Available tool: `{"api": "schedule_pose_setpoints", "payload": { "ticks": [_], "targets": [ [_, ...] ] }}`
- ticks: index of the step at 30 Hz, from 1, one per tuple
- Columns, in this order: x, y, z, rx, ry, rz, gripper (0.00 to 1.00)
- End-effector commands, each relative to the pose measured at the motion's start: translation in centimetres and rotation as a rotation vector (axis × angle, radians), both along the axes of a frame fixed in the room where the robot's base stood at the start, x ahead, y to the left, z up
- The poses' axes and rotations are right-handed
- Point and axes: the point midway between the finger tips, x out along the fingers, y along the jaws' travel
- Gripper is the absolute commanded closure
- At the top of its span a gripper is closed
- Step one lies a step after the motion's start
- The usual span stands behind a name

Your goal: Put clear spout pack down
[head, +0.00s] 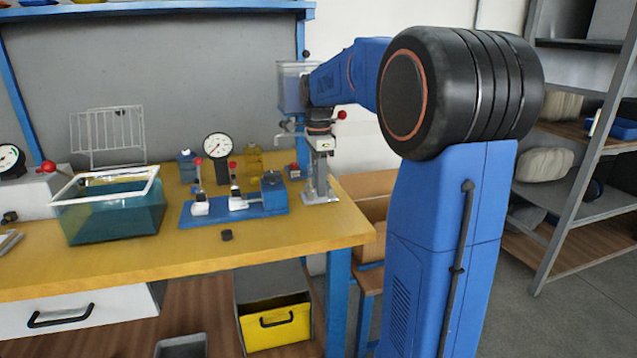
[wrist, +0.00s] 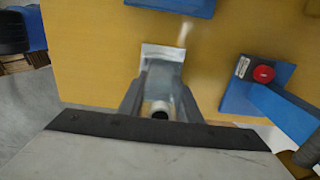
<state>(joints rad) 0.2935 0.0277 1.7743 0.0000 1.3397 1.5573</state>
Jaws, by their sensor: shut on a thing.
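My gripper (wrist: 160,92) points down over the yellow bench top in the wrist view, its two grey fingers shut on the clear spout pack (wrist: 160,78). Only a pale, greyish part of the pack and a round, ring-like end show between the fingers. In the head view my gripper (head: 319,172) is low over the bench's right end, beside the blue fixture plate. The pack's outline there is too small to make out from the fingers. I cannot tell whether the pack touches the bench.
A blue plate (head: 222,218) with clamps lies left of my gripper, with a dial gauge (head: 217,146) behind it. A teal-filled tank (head: 110,212) stands farther left. A red button (wrist: 263,73) is right of my gripper in the wrist view. The bench's front edge is clear.

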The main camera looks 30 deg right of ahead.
Motion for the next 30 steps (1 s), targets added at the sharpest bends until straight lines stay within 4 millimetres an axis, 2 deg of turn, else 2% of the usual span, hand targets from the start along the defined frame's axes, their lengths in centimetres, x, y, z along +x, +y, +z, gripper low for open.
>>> {"api": "schedule_pose_setpoints", "payload": {
  "ticks": [5, 6, 8, 9, 20, 23, 30],
  "targets": [
    [0.0, 0.0, -0.2, 0.0, 0.001, 0.0, 0.91],
    [0.0, 0.0, -0.3, 0.0, 0.001, 0.0, 0.67],
    [0.0, 0.0, -0.2, 0.0, 0.001, 0.0, 0.52],
    [0.0, 0.0, -0.2, 0.0, 0.0, 0.0, 0.5],
    [0.0, 0.0, 0.2, -0.001, -0.002, 0.0, 0.5],
    [0.0, 0.0, 1.3, -0.001, -0.002, 0.0, 0.5],
    [0.1, 0.0, 5.7, -0.001, -0.004, 0.0, 0.5]
  ]
}}
